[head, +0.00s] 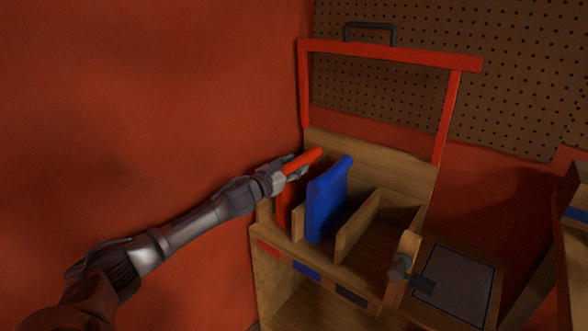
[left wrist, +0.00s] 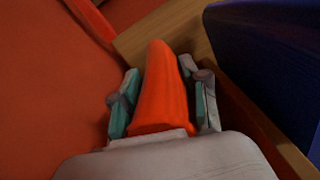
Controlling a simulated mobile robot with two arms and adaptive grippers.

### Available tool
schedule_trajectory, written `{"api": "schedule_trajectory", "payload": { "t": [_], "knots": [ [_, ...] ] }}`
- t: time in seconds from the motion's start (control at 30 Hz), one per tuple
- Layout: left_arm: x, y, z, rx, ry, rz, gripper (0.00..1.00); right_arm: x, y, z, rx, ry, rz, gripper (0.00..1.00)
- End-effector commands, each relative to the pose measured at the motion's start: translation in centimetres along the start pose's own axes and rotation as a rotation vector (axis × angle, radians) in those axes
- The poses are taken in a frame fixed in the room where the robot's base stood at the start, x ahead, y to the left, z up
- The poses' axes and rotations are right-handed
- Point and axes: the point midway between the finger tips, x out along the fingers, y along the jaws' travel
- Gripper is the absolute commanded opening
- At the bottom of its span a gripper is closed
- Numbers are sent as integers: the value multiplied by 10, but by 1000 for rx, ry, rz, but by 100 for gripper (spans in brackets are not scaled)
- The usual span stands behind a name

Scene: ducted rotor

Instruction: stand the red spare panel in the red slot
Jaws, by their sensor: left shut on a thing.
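The red spare panel (head: 284,207) stands in the leftmost compartment of the wooden rack (head: 330,281), behind the red label (head: 268,248). It looks about upright; its lower edge is hidden, so I cannot tell whether it touches the slot floor. My left gripper (head: 292,168) is shut on the panel's upper part. In the left wrist view the panel (left wrist: 162,88) sits between the two teal-padded fingers of the gripper (left wrist: 163,100). My right gripper is not in view.
A blue panel (head: 327,200) stands in the neighbouring compartment, close right of my left gripper. The compartment behind the black label (head: 350,295) looks empty. A red frame (head: 390,52) rises behind the rack. A red wall (head: 150,100) is at left.

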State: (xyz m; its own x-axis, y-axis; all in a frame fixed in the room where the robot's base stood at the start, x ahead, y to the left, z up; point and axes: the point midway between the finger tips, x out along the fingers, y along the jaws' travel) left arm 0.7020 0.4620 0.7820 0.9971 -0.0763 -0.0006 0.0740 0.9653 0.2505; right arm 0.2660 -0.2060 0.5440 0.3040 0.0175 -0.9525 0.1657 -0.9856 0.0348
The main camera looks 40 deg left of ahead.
Motion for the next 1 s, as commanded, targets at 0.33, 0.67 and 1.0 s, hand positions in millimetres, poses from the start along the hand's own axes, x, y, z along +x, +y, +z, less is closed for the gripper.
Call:
{"api": "schedule_trajectory", "payload": {
  "t": [0.33,0.67,1.0],
  "knots": [
    [0,-1,-2,0,1,0,60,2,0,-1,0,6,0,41],
    [0,-1,-2,0,1,-1,70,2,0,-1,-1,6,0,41],
    [-29,-1,-2,2,4,-3,70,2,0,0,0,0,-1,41]
  ]
}}
